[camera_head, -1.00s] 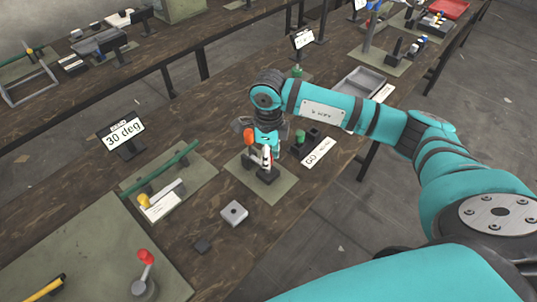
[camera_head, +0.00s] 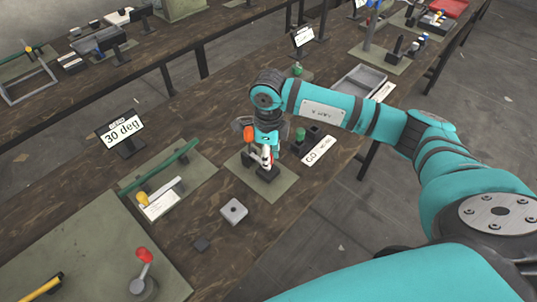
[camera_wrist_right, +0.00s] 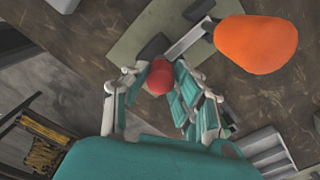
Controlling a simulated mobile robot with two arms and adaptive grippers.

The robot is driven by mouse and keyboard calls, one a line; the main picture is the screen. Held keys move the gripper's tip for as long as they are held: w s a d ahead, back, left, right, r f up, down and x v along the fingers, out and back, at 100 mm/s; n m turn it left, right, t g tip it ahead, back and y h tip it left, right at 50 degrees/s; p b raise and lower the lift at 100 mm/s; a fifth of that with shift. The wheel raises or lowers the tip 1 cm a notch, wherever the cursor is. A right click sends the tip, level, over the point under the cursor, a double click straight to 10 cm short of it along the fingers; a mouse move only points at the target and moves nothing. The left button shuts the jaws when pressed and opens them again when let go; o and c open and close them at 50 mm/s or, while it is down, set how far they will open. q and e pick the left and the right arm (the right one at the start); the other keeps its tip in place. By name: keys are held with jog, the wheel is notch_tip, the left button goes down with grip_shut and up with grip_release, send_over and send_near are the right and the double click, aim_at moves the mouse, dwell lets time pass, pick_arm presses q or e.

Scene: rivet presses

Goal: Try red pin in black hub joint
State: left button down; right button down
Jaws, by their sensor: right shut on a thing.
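My right gripper (camera_head: 265,157) points down over a small fixture on a green mat. In the right wrist view, its fingers (camera_wrist_right: 156,92) are shut on the red pin (camera_wrist_right: 160,77), whose round red head shows between them. The black hub joint (camera_head: 267,172) stands on the mat right under the fingers; its dark block also shows just beyond the pin in the wrist view (camera_wrist_right: 152,46). An orange knob (camera_head: 248,133) on the fixture's lever is close beside the gripper. The pin's lower end is hidden, so I cannot tell whether it is in the hub. My left gripper is out of view.
A black gauge block with a green-topped pin (camera_head: 300,134) and a GO card (camera_head: 318,151) stands to the right. A grey metal block (camera_head: 234,211) lies nearer. A green-handled fixture and a "30 deg" sign (camera_head: 123,132) are to the left.

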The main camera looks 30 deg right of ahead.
jog(key=shift+r, duration=0.1)
dwell(0.5)
jog(key=shift+r+p, duration=1.5)
jog(key=shift+r, duration=1.45)
